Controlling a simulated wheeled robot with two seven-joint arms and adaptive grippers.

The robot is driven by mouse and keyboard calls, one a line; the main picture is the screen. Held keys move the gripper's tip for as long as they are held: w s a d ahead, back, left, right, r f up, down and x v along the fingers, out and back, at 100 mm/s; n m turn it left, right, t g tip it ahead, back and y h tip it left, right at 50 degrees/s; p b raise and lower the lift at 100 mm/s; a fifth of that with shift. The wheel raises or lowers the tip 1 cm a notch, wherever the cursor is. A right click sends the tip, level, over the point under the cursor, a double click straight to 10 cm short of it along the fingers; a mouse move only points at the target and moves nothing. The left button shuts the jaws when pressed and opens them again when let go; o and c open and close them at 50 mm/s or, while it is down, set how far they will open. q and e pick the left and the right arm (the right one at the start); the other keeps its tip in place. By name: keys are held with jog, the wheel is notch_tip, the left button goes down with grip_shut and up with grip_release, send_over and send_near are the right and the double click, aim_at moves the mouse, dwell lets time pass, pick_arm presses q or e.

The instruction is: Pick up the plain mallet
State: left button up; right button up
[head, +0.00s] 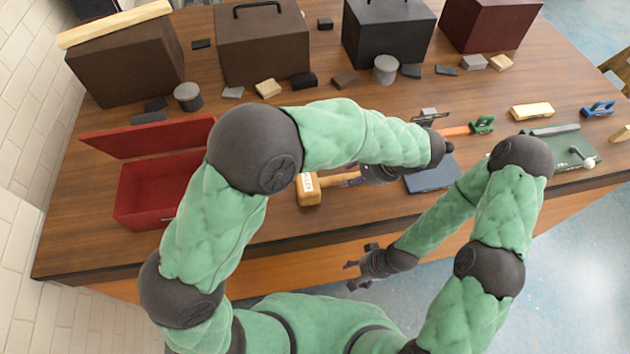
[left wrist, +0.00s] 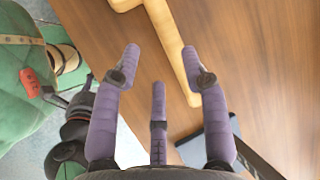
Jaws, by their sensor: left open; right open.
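A wooden mallet lies on the table in the head view, with its blocky light-brown head (head: 309,190) to the left and its handle running right. My left gripper (head: 350,179) is open above the handle, partly hidden by my arm. In the left wrist view the pale handle (left wrist: 172,45) runs between the spread purple fingers (left wrist: 160,62), close to the right one. The mallet's head is cut off at the top of that view. My right gripper (head: 358,268) is open and empty, low in front of the table's front edge.
An open red box (head: 150,192) stands left of the mallet. A dark blue flat object (head: 433,176) lies to its right, and an orange-and-green tool (head: 468,128) lies farther right. Several dark cases (head: 262,50) and small blocks line the back. Table around the mallet's head is clear.

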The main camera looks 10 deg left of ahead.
aim_at(338, 182)
pick_arm(q)
jog(key=x, duration=0.3)
jog(key=shift+w+f+b, duration=0.1)
jog(key=shift+w+b, duration=0.1)
jog(key=shift+b, duration=0.1)
jog(key=b+x, duration=0.1)
jog(key=x, duration=0.4)
jog(key=shift+a+b, duration=0.15)
jog(key=shift+b, duration=0.15)
grip_shut()
